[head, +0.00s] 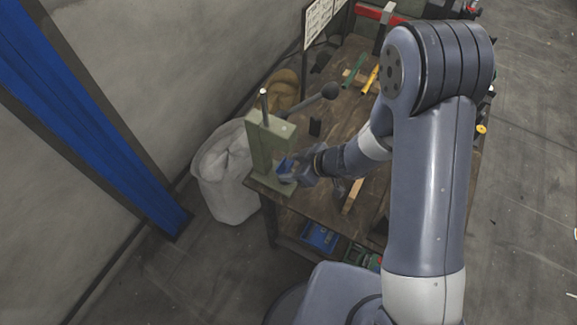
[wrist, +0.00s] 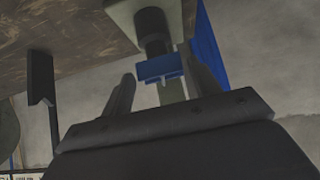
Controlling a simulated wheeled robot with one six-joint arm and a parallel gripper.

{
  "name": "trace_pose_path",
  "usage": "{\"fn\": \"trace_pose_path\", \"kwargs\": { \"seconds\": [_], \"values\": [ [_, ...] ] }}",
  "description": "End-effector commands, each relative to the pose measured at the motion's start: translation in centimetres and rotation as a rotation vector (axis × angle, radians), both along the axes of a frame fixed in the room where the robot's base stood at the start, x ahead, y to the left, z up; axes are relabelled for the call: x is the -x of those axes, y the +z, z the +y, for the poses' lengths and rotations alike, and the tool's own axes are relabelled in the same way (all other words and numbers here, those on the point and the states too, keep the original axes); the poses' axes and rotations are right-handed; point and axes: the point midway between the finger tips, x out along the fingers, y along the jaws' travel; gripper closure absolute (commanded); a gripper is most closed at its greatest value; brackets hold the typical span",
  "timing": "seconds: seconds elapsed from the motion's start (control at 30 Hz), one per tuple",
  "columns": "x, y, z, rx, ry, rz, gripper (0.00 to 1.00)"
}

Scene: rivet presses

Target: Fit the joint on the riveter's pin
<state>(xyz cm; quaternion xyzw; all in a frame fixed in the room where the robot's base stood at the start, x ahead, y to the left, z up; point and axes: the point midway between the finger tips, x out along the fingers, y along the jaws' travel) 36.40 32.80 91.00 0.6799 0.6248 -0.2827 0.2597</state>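The green riveter (head: 259,148) stands upright at the table's near left corner, its base also at the top of the wrist view (wrist: 120,20). In the wrist view a dark cylinder (wrist: 153,32) stands on that base. The small blue joint (wrist: 157,68) is at its free end, appearing to touch it. Whether the joint is seated around a pin I cannot tell. My gripper (wrist: 160,72) is open, with one finger on each side of the joint and narrow gaps visible. In the head view the gripper (head: 297,170) is beside the joint (head: 286,167), in front of the riveter.
A black upright part (wrist: 41,85) stands left in the wrist view. Tools, including a yellow one (head: 371,79), lie farther back on the table (head: 335,125). A pale sack (head: 226,177) stands at left, near a blue post (head: 90,110).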

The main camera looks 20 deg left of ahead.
Motion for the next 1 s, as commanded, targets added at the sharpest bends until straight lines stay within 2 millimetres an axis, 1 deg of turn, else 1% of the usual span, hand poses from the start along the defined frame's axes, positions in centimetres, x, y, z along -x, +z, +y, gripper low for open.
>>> {"fn": "trace_pose_path", "kwargs": {
  "seconds": [0.03, 0.17, 0.47, 0.57, 0.67, 0.9, 1.0],
  "values": [
    [0.0, 0.0, 0.0, 0.000, 0.000, 0.000, 0.37],
    [0.0, 0.0, 0.0, 0.000, 0.000, 0.000, 0.27],
    [0.0, 0.3, -0.2, 0.000, -0.001, -0.001, 0.26],
    [0.0, 1.0, -0.9, -0.001, -0.001, -0.001, 0.26],
    [0.1, 2.1, -2.0, -0.001, -0.003, -0.002, 0.26],
    [0.3, 5.6, -5.3, -0.002, -0.004, -0.004, 0.26],
    [0.4, 6.6, -6.4, -0.001, -0.003, -0.003, 0.26]
  ]
}}
